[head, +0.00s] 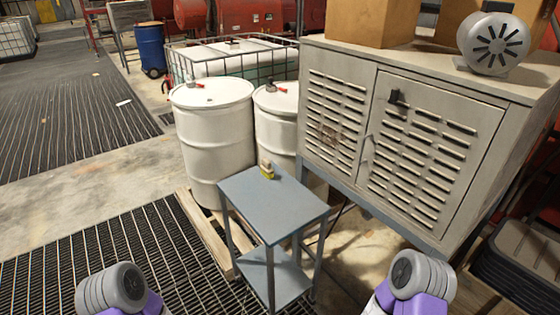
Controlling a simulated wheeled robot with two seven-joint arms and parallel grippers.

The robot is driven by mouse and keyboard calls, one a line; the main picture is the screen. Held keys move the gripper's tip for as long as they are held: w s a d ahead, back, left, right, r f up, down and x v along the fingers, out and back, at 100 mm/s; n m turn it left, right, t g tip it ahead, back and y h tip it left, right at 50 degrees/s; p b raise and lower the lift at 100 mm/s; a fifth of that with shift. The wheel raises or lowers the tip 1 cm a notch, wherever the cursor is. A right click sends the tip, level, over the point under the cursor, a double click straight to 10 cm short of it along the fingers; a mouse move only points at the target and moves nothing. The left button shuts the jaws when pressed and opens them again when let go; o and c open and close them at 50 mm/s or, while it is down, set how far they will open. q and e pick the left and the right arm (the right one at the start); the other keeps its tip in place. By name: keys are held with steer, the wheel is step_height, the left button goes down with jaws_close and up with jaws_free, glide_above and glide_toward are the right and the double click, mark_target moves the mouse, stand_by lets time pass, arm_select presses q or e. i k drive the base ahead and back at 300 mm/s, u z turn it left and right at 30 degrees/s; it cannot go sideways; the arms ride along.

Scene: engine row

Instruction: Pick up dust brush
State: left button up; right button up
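A small yellow-green and tan object (267,170) stands near the back edge of a small blue-grey two-level table (285,212). It may be the dust brush, but it is too small for me to tell its bristles or handle. Nothing touches it apart from the tabletop. Grey and purple parts of my arms show at the bottom left and bottom right, both apart from the table. Neither of my grippers is in view.
White drums (213,135) stand on a wooden pallet (205,232) behind and left of the table. A louvred grey cabinet (420,150) rises close on the right, with boxes and a grey motor (492,45) on top. Open grating (120,255) lies at front left.

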mark_target(267, 170)
steer(key=u, duration=1.6)
steer(key=i, duration=2.2)
steer(key=z, duration=2.95)
